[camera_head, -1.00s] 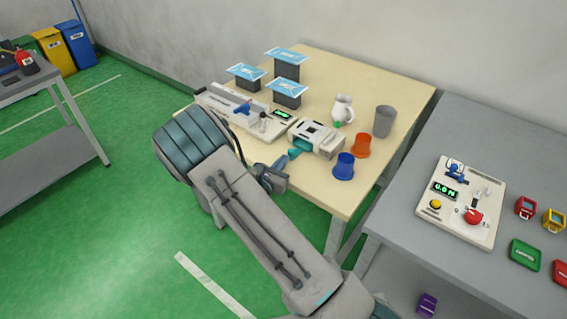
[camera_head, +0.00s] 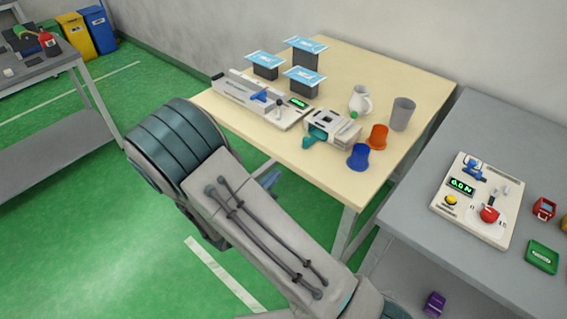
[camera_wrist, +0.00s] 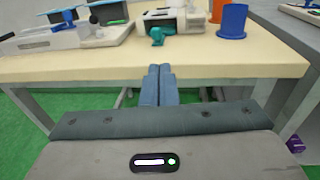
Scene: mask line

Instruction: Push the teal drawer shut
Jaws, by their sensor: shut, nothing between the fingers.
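The teal drawer (camera_head: 318,134) is at the front left of a small white and grey unit (camera_head: 341,127) on the wooden table. In the head view its teal front stands out a little from the unit; I cannot tell how far. It also shows in the wrist view (camera_wrist: 158,34), ahead of my fingers. My gripper (camera_wrist: 159,71) is shut and empty, with its two blue fingers side by side. The fingertips are at the table's near edge, apart from the drawer. In the head view my arm hides most of the gripper.
A blue cup (camera_head: 358,157) and an orange cup (camera_head: 378,137) stand right of the unit. A grey cup (camera_head: 402,114) and a white jug (camera_head: 360,99) are behind. A long white device (camera_head: 250,98) lies to the left. The table's front strip (camera_head: 285,150) is clear.

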